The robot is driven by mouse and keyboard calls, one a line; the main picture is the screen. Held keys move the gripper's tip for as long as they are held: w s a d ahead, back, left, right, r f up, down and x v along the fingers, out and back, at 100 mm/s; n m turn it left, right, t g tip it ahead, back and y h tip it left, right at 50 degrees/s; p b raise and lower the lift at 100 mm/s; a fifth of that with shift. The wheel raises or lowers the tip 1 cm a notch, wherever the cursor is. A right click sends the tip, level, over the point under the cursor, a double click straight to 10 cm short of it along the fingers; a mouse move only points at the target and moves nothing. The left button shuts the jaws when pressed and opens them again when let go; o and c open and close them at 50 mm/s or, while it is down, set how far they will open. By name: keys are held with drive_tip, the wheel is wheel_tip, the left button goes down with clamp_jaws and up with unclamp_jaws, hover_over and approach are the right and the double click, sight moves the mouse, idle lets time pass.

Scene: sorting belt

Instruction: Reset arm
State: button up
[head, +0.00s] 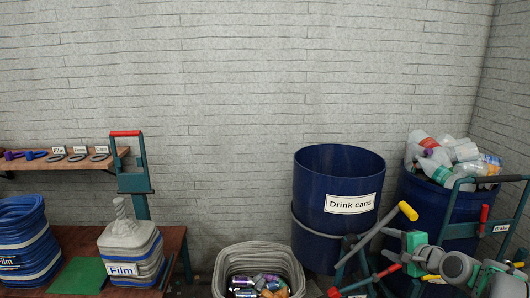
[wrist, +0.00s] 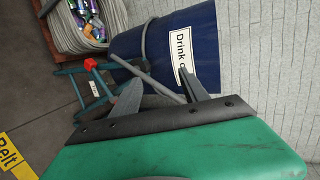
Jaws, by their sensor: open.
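My gripper (wrist: 160,92) shows in the wrist view with its two grey fingers spread apart and nothing between them. Its green body fills the bottom of that view. In the head view my arm reaches in from the lower right, with the green gripper body in front of the blue bins. The fingers point toward the blue drink cans bin (head: 336,190), which also shows behind them in the wrist view (wrist: 205,35). I cannot tell the gap between fingers and bin.
A grey basket of cans (head: 238,253) stands left of the drink cans bin. A blue bin of plastic bottles (head: 408,195) stands right. A teal frame with a red knob (wrist: 90,64) is near my gripper. Film sacks (head: 130,240) and a shelf (head: 90,164) are at left.

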drive_tip(key=s+a+r+n+g+p, duration=0.1)
drive_tip(key=s+a+n+g+p, duration=0.2)
drive_tip(key=a, duration=0.5)
drive_tip(key=s+a+r+n+g, duration=0.1)
drive_tip(key=s+a+n+g, duration=0.1)
drive_tip(key=s+a+n, duration=0.55)
drive_tip(key=s+a+n+g+h+p, duration=0.1)
drive_tip(key=s+a+n+g, duration=0.1)
drive_tip(key=s, duration=0.7)
drive_tip(key=s+a+n+g+h+p, duration=0.1)
drive_tip(key=s+a+n+g+h, duration=0.1)
drive_tip(key=s+a, duration=0.3)
drive_tip(key=s+n, duration=0.1)
drive_tip(key=s, duration=0.3)
drive_tip(key=shift+a+f+n+g, duration=0.2)
drive_tip(key=shift+f+n+g, duration=0.15)
drive_tip(key=shift+g, duration=0.05)
drive_tip(key=shift+c, duration=0.5)
